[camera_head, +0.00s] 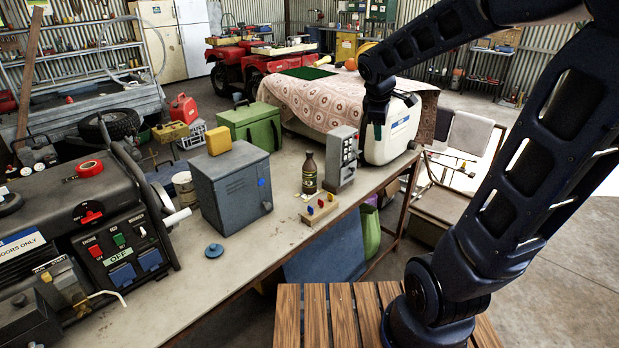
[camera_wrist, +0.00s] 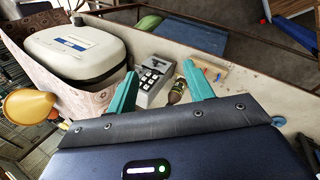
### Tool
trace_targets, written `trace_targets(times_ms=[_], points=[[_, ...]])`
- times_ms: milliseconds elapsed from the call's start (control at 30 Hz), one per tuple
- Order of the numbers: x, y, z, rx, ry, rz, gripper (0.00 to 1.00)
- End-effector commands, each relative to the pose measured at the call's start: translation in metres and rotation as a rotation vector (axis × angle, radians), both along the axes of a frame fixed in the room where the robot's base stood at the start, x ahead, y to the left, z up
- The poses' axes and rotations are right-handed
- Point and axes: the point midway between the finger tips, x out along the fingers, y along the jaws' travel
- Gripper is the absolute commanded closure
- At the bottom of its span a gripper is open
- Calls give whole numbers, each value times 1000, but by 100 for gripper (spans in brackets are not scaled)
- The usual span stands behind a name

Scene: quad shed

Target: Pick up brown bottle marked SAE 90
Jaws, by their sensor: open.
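The brown bottle (camera_head: 310,173) stands upright on the workbench (camera_head: 290,238), just left of a grey switch box (camera_head: 343,158). It has a pale label that is too small to read. In the wrist view the bottle (camera_wrist: 177,91) shows between my two teal fingers, nearer the right one, and beyond their tips. My gripper (camera_head: 377,130) hangs above the right end of the bench, in front of the cream case and up and right of the bottle. In the wrist view my gripper (camera_wrist: 160,70) is open, empty and apart from the bottle.
A small wooden block with coloured pegs (camera_head: 319,210) lies in front of the bottle. A blue-grey metal box (camera_head: 229,188) stands to its left. The cream case (camera_head: 388,135) stands behind the switch box. A blue lid (camera_head: 214,250) lies on the clear bench front.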

Motion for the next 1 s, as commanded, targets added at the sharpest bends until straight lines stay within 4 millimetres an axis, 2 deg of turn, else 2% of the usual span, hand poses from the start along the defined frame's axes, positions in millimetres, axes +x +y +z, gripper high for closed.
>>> trace_targets(times_ms=[33,300,600,800,1000], points=[[13,10,-5,-38,16,71,48],[77,65,-34,-251,86,484,48],[135,143,-82,-479,162,950,48],[161,194,-117,-608,200,1223,48],[171,221,-136,-674,216,1362,48]])
